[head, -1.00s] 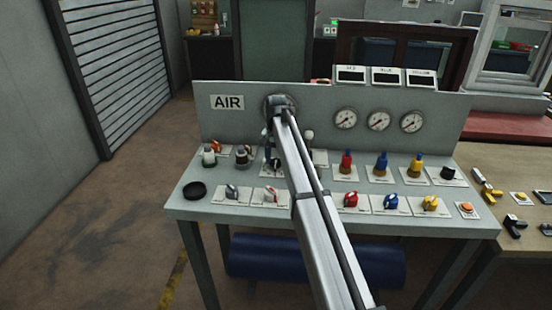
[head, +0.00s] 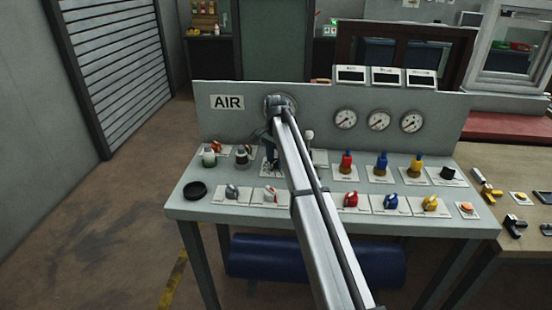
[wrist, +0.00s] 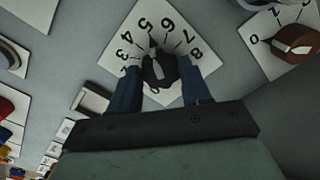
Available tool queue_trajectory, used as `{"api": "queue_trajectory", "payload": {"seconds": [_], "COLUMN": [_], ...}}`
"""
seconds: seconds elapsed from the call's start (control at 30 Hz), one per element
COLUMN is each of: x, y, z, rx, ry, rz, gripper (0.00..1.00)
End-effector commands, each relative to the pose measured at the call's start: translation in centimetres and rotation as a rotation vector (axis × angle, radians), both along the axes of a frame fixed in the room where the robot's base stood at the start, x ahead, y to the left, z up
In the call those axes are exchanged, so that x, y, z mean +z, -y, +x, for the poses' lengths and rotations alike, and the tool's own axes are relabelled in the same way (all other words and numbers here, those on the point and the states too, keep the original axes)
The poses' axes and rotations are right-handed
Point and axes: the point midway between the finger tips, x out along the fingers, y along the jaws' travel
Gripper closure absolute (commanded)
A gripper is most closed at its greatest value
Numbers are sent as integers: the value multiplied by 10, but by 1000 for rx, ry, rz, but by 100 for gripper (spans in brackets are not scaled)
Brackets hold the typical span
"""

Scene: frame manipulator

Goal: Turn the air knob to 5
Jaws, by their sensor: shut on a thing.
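In the wrist view, a black knob (wrist: 160,71) sits on a white dial plate (wrist: 122,45) with printed numbers. The knob's narrow tip points toward the gap between 5 and 6, close to the 5. My gripper (wrist: 160,92) is shut on the knob, with one dark blue finger on each side of it. In the head view my gripper (head: 270,151) is down at the panel under the AIR sign (head: 227,102). My arm hides part of the panel there, and the knob is hard to make out.
The grey panel desk (head: 320,208) carries other knobs close by, including a brown-red one (wrist: 296,40) on its own dial to the right. Red (head: 346,162), blue (head: 381,164) and yellow (head: 416,166) valves stand right of my arm. Gauges (head: 379,121) line the upright panel.

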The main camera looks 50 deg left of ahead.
Motion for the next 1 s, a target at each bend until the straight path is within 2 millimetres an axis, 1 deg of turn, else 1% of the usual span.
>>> {"api": "queue_trajectory", "payload": {"seconds": [0.33, 0.37, 0.6, 0.87, 1.0], "x": [0, 0, 0, 1, 9], "y": [0, 0, 0, 0, 0], "z": [0, 0, 0, 0, 0], "rx": [-1, -1, -1, -1, -1], "ry": [0, 0, 0, 0, 1], "rz": [0, 0, 0, 0, 1], "gripper": [83, 51, 28, 27, 27]}}
